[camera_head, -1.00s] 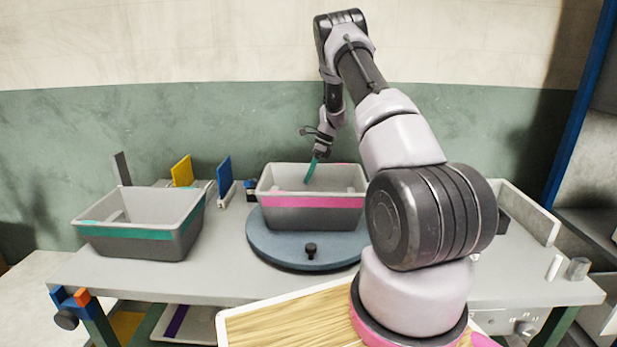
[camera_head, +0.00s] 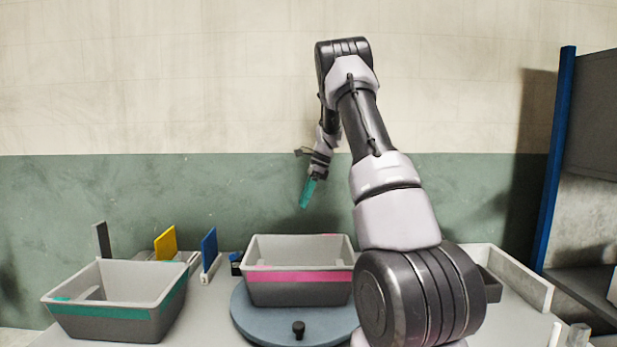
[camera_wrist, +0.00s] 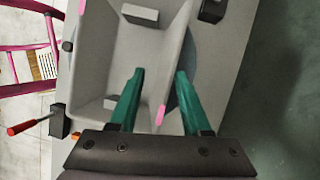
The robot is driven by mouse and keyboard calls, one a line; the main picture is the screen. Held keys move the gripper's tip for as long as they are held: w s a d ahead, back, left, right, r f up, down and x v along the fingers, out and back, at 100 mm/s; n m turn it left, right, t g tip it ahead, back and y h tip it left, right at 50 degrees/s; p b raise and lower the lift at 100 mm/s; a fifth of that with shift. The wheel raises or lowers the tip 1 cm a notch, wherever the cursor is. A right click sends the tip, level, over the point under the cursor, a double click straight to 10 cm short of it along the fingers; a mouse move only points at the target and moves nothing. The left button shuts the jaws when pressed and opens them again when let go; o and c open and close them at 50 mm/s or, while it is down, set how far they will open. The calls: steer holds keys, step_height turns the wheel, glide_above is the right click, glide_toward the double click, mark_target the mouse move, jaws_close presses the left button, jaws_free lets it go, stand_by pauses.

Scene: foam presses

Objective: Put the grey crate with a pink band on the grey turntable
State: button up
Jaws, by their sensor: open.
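The grey crate with a pink band (camera_head: 298,277) stands upright on the grey turntable (camera_head: 262,329), which is a round disc with a black knob at its front. My gripper (camera_head: 306,194) is above the crate's back side, apart from it, with green fingers pointing down. In the wrist view my gripper (camera_wrist: 156,78) has its two green fingers spread with nothing held between them. The crate (camera_wrist: 108,50) fills the middle of that view below the fingers, with pink patches on its rim. The turntable's right part is hidden behind my arm.
A grey crate with a green band (camera_head: 118,327) stands at the left of the bench. A yellow panel (camera_head: 166,244) and a blue panel (camera_head: 209,252) stand behind it. A grey open tray (camera_head: 520,277) is at the right. A blue-posted rack stands far right.

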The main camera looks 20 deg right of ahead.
steer(key=s+a+r+n+t+h, duration=0.1)
steer(key=s+a+r+n, duration=0.3)
steer(key=s+r, duration=0.4)
steer(key=s+a+r+n+t, duration=0.25)
steer(key=s+a+r, duration=0.25)
steer(key=s+r, duration=0.3)
steer(key=s+a+r+n+t, duration=0.1)
steer(key=s+n, duration=0.4)
steer(key=s, duration=0.5)
steer(key=s+a+r+n+t+h, duration=0.1)
steer(key=s+a+n, duration=0.3)
steer(key=s, duration=0.7)
steer(key=shift+a+r+n+t+h, duration=0.15)
steer(key=shift+n+t+h, duration=0.15)
steer(key=shift+n+t, duration=0.3)
steer(key=shift+s, duration=0.1)
